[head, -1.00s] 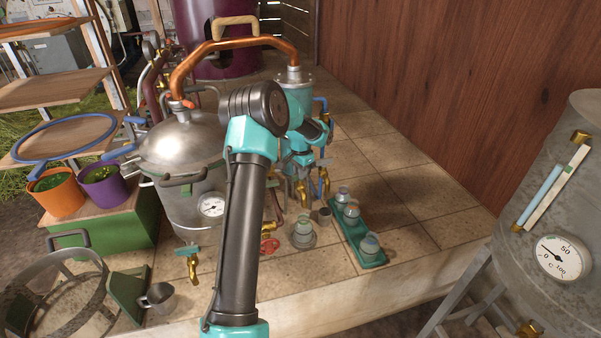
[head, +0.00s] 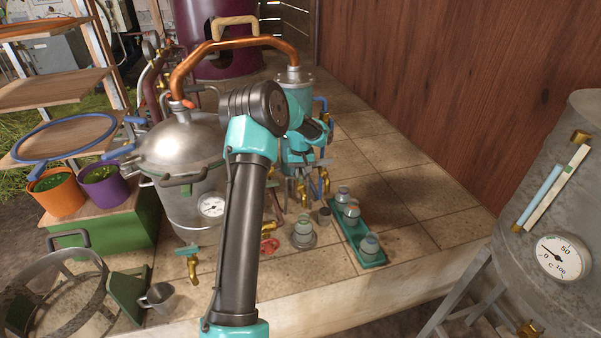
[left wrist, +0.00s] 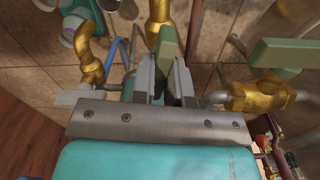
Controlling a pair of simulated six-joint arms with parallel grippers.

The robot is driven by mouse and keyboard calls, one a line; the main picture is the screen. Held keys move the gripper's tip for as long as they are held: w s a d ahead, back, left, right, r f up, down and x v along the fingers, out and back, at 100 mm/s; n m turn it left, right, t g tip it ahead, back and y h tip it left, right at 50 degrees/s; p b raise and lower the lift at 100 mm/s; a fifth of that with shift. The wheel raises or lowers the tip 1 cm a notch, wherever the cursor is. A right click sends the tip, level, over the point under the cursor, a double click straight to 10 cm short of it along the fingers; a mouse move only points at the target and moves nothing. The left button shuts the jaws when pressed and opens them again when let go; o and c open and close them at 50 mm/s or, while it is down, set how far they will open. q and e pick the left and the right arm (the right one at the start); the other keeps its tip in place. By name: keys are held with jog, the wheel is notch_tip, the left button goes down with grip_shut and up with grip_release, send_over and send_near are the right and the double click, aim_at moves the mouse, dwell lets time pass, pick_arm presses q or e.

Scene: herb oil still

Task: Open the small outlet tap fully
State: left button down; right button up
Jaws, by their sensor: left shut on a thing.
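In the left wrist view, my left gripper (left wrist: 167,82) is shut on a green lever handle (left wrist: 168,42), in front of a brass tap body (left wrist: 158,12). Another brass tap (left wrist: 265,95) with a green handle (left wrist: 287,54) is to the right, apart from the fingers. A third brass fitting (left wrist: 91,62) is to the left. My right gripper is not seen.
The silver still pot (head: 183,145) stands left of my arm. A green tray (head: 366,255) with small jars is to the right of the taps, and a single jar (head: 303,236) stands in front of them. Tiles (head: 420,205) toward the wooden wall are clear.

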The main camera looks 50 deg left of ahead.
aim_at(301, 172)
pick_arm(q)
jog(key=shift+n, duration=1.2)
jog(key=c, duration=1.1)
grip_release()
notch_tip(301, 172, up, 18)
jog(key=shift+f, duration=0.25)
